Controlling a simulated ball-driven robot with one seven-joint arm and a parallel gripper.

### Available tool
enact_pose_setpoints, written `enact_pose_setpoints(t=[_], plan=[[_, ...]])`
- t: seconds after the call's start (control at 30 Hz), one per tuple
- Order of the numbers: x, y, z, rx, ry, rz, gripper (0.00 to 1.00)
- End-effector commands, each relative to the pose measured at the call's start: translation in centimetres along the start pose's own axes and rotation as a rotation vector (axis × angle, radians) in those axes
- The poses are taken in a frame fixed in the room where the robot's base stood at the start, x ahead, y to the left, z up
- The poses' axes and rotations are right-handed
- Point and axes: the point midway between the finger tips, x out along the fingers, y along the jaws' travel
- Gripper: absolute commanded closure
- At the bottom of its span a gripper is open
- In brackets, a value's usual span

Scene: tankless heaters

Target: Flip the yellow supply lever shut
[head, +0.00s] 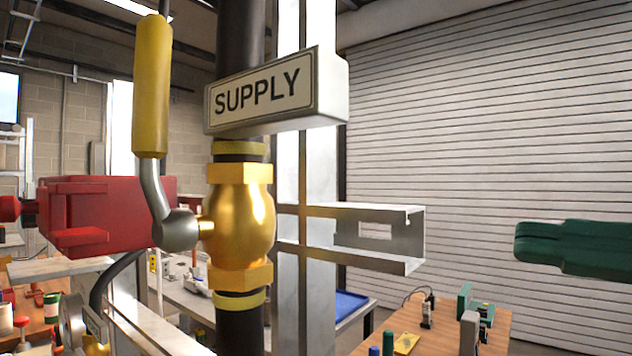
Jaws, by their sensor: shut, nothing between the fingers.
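The yellow supply lever (152,85) stands almost upright, roughly in line with the dark vertical pipe (239,330) beside it. Its bent grey stem (153,188) runs down to a round grey hub (177,230) at the left side of the brass valve body (238,225). A white box sign reading SUPPLY (263,92) sits on the pipe above the valve. My gripper (522,243), dark green, reaches in from the right edge. Its fingers are shut and empty, pointing left, well apart from the valve and lever. Most of the arm is out of view.
A metal bracket (385,238) juts right from the upright post behind the pipe, between valve and gripper. A red vise-like object (105,215) is behind the lever at left. A wooden bench (440,340) with small tools is at lower right, before a shutter door (490,130).

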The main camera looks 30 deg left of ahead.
Motion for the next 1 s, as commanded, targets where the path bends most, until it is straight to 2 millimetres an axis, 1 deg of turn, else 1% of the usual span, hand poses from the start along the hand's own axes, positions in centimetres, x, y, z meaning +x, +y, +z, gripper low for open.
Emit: enact_pose_setpoints(t=[0.03, 0.1, 0.2, 0.3, 0.4, 0.53, 0.87, 1.0], plan=[[0.3, 1.0, -2.6, -0.082, 0.048, -0.014, 1.0], [0.6, 1.9, -5.8, -0.18, 0.111, -0.035, 1.0], [0.8, 2.5, -9.7, -0.299, 0.188, -0.063, 1.0], [0.9, 2.8, -12.6, -0.387, 0.246, -0.084, 1.0], [0.9, 2.9, -14.4, -0.442, 0.283, -0.097, 1.0], [0.8, 2.9, -15.4, -0.473, 0.305, -0.106, 1.0], [0.9, 2.9, -15.4, -0.474, 0.305, -0.106, 1.0], [1.6, 2.8, -15.6, -0.474, 0.306, -0.107, 1.0]])
